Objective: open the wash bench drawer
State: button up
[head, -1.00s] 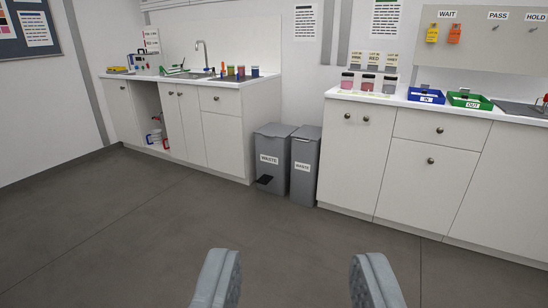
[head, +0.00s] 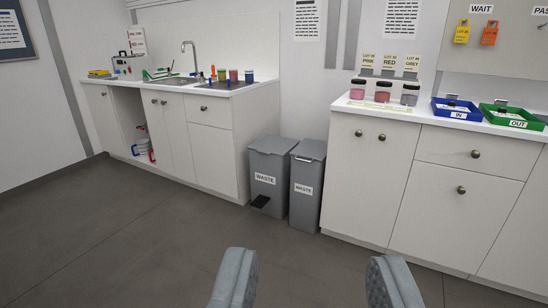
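The wash bench (head: 214,162) stands at the left against the wall, with a sink and tap (head: 190,58) in its top. Its drawer (head: 210,112) is at the right end under the counter and is shut. A small round dark knob (head: 204,108) sits on the drawer front. My gripper (head: 315,285) shows at the bottom of the view, its two grey fingers wide apart with only floor between them. It is open and empty, far from the drawer.
Two grey waste bins (head: 270,172) stand between the wash bench and the right-hand cabinet (head: 370,185). Jars, a blue IN tray (head: 458,110) and a green OUT tray (head: 512,117) are on that cabinet. Coloured cups (head: 234,76) stand by the sink. The floor (head: 130,245) in front is clear.

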aim_at(215, 111)
jog(key=i+j+u, duration=0.15)
jog(key=i+j, duration=1.65)
jog(key=j, duration=0.45)
jog(key=i+j+u, duration=0.15)
jog(key=i+j, duration=1.75)
